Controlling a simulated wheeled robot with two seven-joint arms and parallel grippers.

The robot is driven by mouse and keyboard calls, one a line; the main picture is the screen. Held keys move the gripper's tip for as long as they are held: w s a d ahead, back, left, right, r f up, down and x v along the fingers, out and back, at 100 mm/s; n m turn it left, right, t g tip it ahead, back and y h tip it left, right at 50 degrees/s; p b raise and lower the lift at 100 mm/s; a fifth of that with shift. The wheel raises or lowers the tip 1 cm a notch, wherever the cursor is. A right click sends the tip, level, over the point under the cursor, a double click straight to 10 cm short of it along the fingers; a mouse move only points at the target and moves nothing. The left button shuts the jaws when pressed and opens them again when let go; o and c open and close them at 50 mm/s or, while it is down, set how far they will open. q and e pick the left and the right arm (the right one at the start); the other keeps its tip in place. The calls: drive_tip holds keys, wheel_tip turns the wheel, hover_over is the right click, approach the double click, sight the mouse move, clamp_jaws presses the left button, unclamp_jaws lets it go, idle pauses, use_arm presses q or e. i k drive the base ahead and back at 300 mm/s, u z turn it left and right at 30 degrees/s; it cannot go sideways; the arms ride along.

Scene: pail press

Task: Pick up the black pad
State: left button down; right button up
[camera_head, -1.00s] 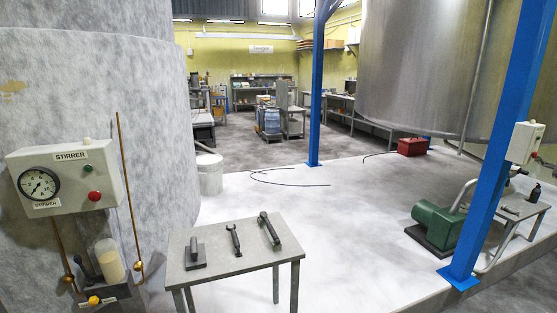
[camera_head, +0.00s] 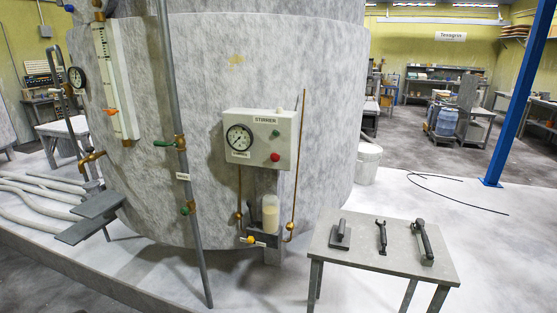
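A small grey table (camera_head: 400,260) stands at the lower right. On its left part lies a dark, flat, squarish piece with a grip-like cylinder on top (camera_head: 340,236); it is the most pad-like thing there, but its exact make is too small to tell. Beside it lie a dark wrench (camera_head: 381,237) and a dark long-handled tool (camera_head: 423,243). Two flat dark grey plates (camera_head: 100,204) (camera_head: 80,232) show at the left, by the big tank; I cannot tell what they are. Neither of my grippers is in view.
A large mottled tank (camera_head: 310,80) fills the middle, with a stirrer control box (camera_head: 262,138) and pipes on it. Pale hoses (camera_head: 35,205) lie at the left. A white pail (camera_head: 368,162) and a blue post (camera_head: 520,95) stand right. Floor behind the table is mostly clear.

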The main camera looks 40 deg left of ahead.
sight(340, 238)
drive_tip(key=u, duration=2.45)
drive_tip(key=i, duration=2)
drive_tip(key=z, duration=2.15)
